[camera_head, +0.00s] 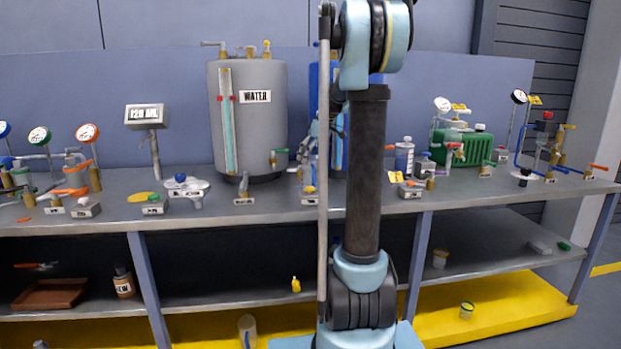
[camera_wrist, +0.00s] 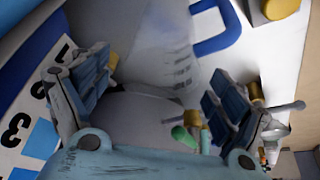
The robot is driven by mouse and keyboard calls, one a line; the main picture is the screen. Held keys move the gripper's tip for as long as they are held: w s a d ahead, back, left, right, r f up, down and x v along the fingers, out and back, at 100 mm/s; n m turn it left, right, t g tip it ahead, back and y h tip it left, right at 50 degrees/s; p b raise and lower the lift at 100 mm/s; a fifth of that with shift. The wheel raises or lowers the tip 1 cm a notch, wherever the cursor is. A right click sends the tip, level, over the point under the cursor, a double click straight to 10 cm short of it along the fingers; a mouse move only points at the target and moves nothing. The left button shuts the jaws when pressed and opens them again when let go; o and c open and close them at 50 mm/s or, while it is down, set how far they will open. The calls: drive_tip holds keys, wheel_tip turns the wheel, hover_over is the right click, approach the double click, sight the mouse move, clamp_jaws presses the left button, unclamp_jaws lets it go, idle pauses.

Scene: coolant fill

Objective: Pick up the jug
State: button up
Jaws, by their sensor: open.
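The jug (camera_wrist: 170,45) is a pale, translucent vessel with dark graduation marks and a blue loop handle (camera_wrist: 222,32). It shows at the top of the wrist view, its lower part running in between my fingers. My gripper (camera_wrist: 160,95) is open, one fingertip on each side in the picture. I cannot tell whether either finger touches the jug. In the head view my arm stands in front of the bench's middle, and I cannot make out the jug or the gripper clearly there.
The grey WATER tank (camera_head: 247,115) stands on the bench (camera_head: 330,207), with a blue tank (camera_head: 313,75) partly behind my arm. Valves and gauges crowd both bench ends. A green-handled valve (camera_wrist: 185,137) lies near my right finger. A numbered panel (camera_wrist: 25,120) is at the left.

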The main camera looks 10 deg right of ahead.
sight(308, 168)
drive_tip(key=shift+x, duration=2.85)
drive_tip(key=shift+s+d, duration=0.2)
drive_tip(key=c, duration=1.2)
